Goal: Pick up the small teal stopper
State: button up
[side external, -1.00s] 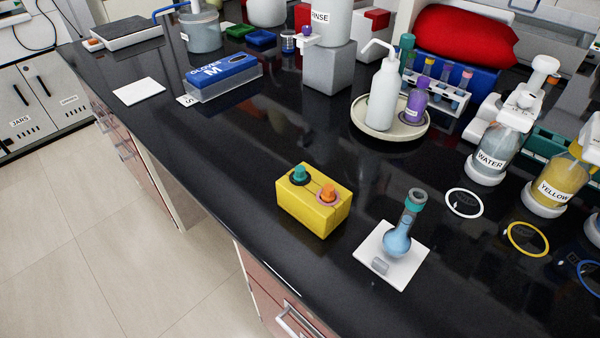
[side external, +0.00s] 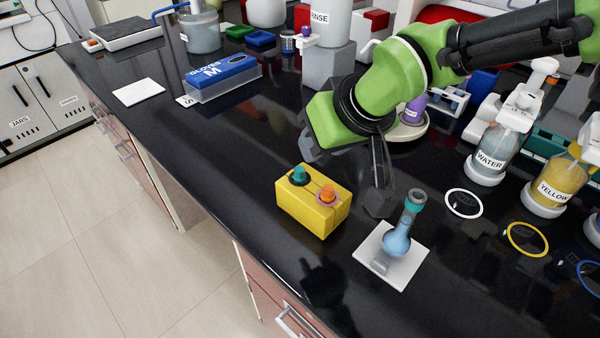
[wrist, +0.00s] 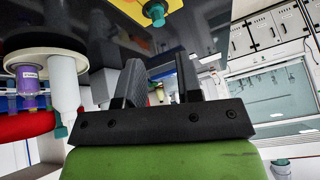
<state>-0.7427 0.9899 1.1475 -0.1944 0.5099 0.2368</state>
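The small teal stopper (side external: 300,174) stands upright in a dark ring on the left part of the yellow block (side external: 313,208). An orange stopper (side external: 328,193) sits beside it on the same block. In the wrist view the teal stopper (wrist: 155,12) shows at the top edge, beyond the fingertips, with part of the yellow block (wrist: 185,5). My gripper (side external: 347,178) hangs behind and to the right of the block, apart from the stopper. Its fingers (wrist: 160,75) are spread with nothing between them, so it is open and empty.
A flask with blue liquid (side external: 397,240) and a teal collar stands on a white pad (side external: 382,268), close to my right finger. Water (side external: 490,150) and yellow (side external: 555,185) bottles stand at the right. A glove box (side external: 225,78) lies at the back left. The counter left of the block is clear.

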aim_at(302, 170)
jog(key=x, duration=0.3)
jog(key=shift+w+a+f, duration=0.1)
jog(key=shift+w+f, duration=0.05)
jog(key=shift+f, duration=0.2)
jog(key=x, duration=0.3)
jog(key=shift+f, duration=0.3)
jog(key=shift+x, duration=0.9)
